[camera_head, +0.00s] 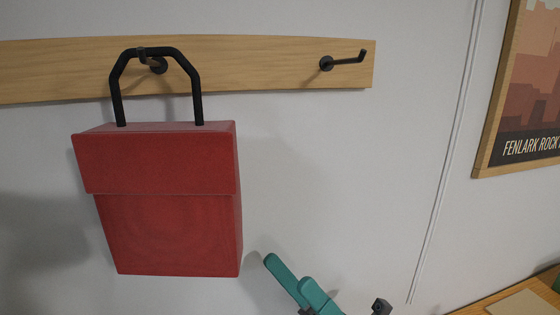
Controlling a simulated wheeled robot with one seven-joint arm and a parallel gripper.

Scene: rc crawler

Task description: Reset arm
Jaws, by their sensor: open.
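My gripper (289,270) shows at the bottom edge of the head view, with two teal fingers pointing up and left. The fingers are open, with nothing seen between them. A red box-shaped bag (170,225) hangs left of the gripper. Its black handle (160,52) loops over the left hook (157,66) on the wall rail. The gripper is below and right of the bag's lower right corner and appears apart from it. The rest of my arm is mostly out of the frame.
A wooden rail (260,60) runs along the wall, with an empty black hook (342,61) at its right end. A framed poster (530,95) hangs at far right. A wooden surface (475,309) is at the bottom right. Bare wall lies between bag and poster.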

